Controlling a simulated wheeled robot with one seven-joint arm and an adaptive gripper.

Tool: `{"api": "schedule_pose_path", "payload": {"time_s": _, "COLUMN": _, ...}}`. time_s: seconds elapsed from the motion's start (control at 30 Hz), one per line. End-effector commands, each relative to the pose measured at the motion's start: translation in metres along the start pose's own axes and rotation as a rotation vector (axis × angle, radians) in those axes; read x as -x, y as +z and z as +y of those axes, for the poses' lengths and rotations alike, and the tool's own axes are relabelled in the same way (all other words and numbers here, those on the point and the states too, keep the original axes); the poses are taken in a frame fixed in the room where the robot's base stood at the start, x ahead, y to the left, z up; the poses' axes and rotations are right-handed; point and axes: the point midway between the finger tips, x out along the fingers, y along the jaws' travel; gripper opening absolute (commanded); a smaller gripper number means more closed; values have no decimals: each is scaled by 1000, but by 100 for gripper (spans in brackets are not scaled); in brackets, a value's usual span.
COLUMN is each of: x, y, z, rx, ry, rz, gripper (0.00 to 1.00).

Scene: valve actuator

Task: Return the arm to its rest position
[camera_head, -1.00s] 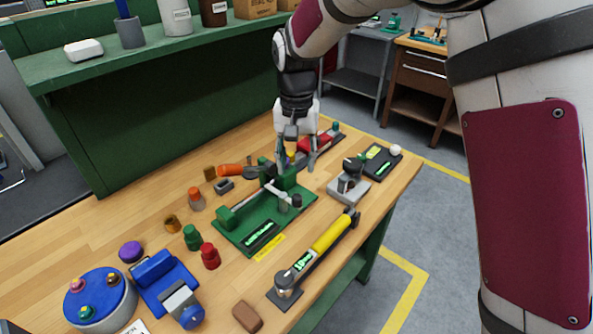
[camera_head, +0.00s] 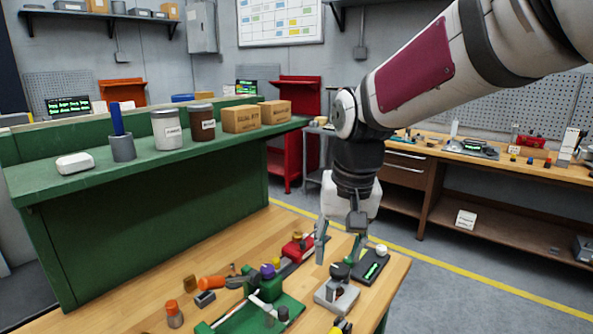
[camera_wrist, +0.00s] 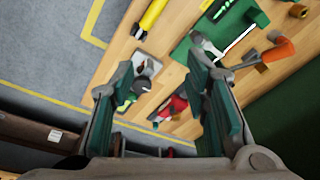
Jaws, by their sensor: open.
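My gripper (camera_head: 338,250) hangs at the end of my arm, pointing down above the far right part of the wooden workbench (camera_head: 180,268). Its fingers are spread apart with nothing between them. In the wrist view my gripper (camera_wrist: 165,95) also shows open, with the bench tools beyond the fingers. The green valve fixture (camera_head: 245,318) lies on the bench to the left of the gripper, partly cut off by the lower picture edge. A grey device on a plate (camera_head: 337,293) stands below the gripper.
A red tool (camera_head: 297,247) and an orange-handled tool (camera_head: 212,283) lie on the bench. A dark pad (camera_head: 372,266) with a white knob is near its right edge. A green shelf (camera_head: 60,190) with jars and boxes rises behind. Open floor (camera_head: 450,290) lies to the right.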

Motion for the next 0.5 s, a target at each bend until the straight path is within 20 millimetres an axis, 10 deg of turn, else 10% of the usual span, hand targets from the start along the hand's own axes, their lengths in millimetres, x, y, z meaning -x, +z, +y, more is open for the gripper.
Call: {"api": "schedule_pose_path", "payload": {"time_s": 0.5, "x": 76, "y": 129, "z": 101, "rx": 41, "ry": 18, "rz": 239, "gripper": 43}}
